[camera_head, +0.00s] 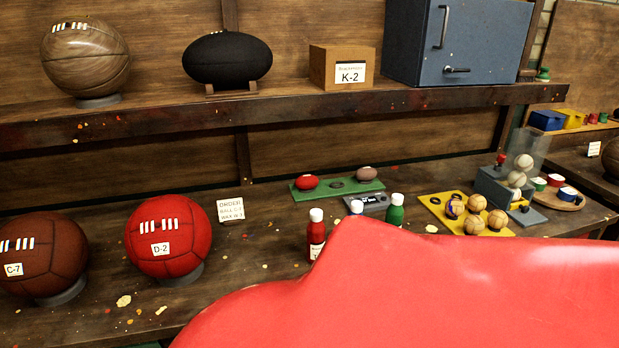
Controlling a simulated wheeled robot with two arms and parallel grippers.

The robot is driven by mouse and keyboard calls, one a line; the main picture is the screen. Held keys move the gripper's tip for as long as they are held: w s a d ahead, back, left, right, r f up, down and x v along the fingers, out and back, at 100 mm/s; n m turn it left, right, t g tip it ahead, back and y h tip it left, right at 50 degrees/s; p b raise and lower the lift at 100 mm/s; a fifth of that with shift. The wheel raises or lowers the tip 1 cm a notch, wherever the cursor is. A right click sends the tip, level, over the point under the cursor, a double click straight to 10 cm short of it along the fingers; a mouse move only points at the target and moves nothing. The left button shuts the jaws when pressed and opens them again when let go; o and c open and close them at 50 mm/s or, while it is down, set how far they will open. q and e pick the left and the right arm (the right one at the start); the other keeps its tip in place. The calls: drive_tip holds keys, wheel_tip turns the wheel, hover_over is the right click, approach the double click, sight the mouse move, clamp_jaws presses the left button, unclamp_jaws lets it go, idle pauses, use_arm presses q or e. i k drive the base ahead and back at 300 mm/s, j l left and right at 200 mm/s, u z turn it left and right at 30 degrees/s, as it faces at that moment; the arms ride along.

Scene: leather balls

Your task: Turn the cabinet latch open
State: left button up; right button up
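The blue-grey cabinet (490,40) stands on the upper shelf at the right, with its top cut off by the picture's edge. Its door looks shut. A dark latch (456,70) sits low on the cabinet front, and its lever lies about level, pointing right. A metal bar handle (442,27) stands upright on the front, above and left of the latch. Neither of my grippers shows in the head view, and nothing touches the latch.
A large smooth red shape fills the lower right foreground and hides part of the bench. The wooden box K-2 (329,68) stands left of the cabinet. The shelf (290,108) has a front edge below it. Balls and bottles stand on the bench.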

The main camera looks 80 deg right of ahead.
sight(461, 70)
drive_tip(key=z, duration=3)
